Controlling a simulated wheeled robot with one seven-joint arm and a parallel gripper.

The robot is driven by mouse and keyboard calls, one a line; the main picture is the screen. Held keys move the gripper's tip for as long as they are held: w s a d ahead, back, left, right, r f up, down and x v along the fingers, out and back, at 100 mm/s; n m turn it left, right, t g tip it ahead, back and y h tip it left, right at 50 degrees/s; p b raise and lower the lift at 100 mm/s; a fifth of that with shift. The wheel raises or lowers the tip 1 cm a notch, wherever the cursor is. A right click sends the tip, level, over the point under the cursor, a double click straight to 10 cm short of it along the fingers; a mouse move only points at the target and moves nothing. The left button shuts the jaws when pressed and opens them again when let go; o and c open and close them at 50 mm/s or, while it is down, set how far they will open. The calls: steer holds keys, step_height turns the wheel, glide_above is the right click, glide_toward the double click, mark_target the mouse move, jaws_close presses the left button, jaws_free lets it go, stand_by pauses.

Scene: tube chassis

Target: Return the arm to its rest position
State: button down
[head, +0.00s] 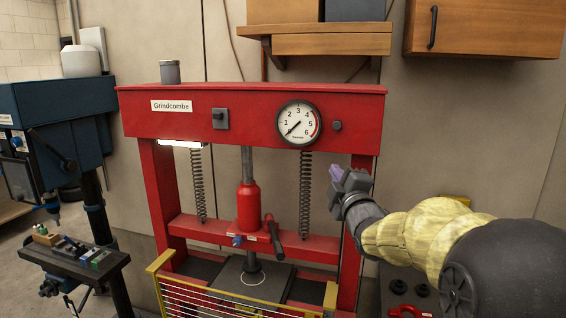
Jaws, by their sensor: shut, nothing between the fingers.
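My arm reaches in from the lower right in the head view, in a yellowish sleeve. My gripper (346,180) is at its end, in front of the right post of a red press (150,122). The gripper looks shut, with nothing seen between its fingers. It is apart from the press's gauge (298,124), below and to the right of it. The arm hides part of the right post and the wall behind.
A blue drill press (60,105) with a small table (110,263) stands at the left. A yellow-framed guard (158,262) fronts the red press. A wooden shelf (330,45) and cabinet (485,28) hang above. Red and dark parts (400,287) lie below my arm.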

steer(key=s+f+m+g+h, duration=0.1)
steer(key=s+f+m+g, duration=0.3)
steer(key=f, duration=0.5)
steer(key=s+f+m+g+h, duration=0.2)
steer(key=s+f+m+g, duration=0.25)
steer(key=f, duration=0.55)
steer(key=s+f+m+g, duration=0.4)
steer(key=s+f, duration=0.3)
steer(key=s, duration=0.3)
steer(key=s+f+m+g, duration=0.4)
steer(key=s+f+g, duration=0.1)
steer(key=s, duration=0.4)
steer(key=shift+s+a+f, duration=0.25)
steer(key=shift+s+f, duration=0.1)
steer(key=shift+f, duration=0.55)
